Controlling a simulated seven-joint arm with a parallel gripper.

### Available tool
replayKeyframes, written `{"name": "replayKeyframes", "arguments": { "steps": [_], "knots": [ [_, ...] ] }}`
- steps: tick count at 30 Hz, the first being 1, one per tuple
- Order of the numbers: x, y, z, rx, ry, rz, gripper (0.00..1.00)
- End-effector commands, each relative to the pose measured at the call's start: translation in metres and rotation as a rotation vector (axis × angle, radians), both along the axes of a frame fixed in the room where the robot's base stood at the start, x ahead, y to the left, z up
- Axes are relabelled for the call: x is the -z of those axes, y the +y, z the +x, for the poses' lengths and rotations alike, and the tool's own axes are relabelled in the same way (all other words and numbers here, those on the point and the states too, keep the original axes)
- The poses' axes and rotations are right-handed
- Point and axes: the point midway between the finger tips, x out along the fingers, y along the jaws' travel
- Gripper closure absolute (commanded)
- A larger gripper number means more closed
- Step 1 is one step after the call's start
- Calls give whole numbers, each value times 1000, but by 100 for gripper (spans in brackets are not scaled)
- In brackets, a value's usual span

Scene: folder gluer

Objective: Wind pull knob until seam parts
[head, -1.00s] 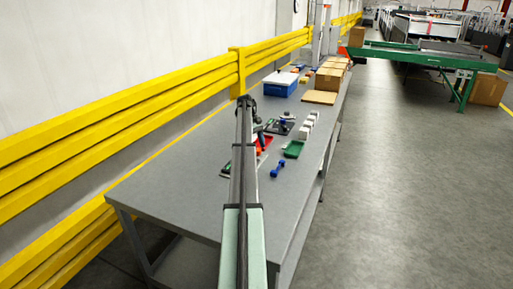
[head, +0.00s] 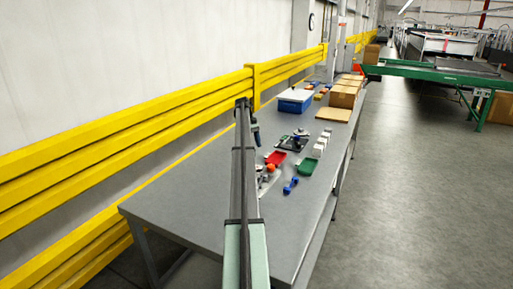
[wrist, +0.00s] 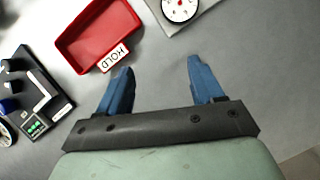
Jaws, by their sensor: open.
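My gripper (wrist: 160,70) is open and empty, its two blue fingers apart over bare grey bench. In the head view my gripper (head: 255,133) hangs above the bench, left of the tools. A grey plate with a round white dial gauge (wrist: 180,7) is cut off at the top of the wrist view. In the head view a plate with an orange round part (head: 270,168) lies beside the red tray, partly hidden by my arm. A black device (wrist: 32,95) with knobs and a green panel is at the wrist view's left. I cannot tell which part is the pull knob.
The red tray (wrist: 97,32) with a HOLD label lies just beyond my left finger. A green tray (head: 307,167), blue dumbbell-shaped piece (head: 290,186) and white blocks (head: 319,147) stand right of it. A yellow rail (head: 130,130) runs along the wall. The bench's near end is clear.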

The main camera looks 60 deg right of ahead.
Motion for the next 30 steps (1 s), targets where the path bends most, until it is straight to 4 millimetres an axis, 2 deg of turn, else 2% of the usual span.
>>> {"name": "replayKeyframes", "arguments": {
  "steps": [9, 13, 21, 30],
  "knots": [
    [0, -1, -1, 2, 0, -1, 33],
    [-15, 1, -6, 5, -7, -13, 33],
    [-53, 53, -44, 13, -27, -59, 33],
    [-71, 102, -80, -55, -63, -133, 33]
  ]
}}
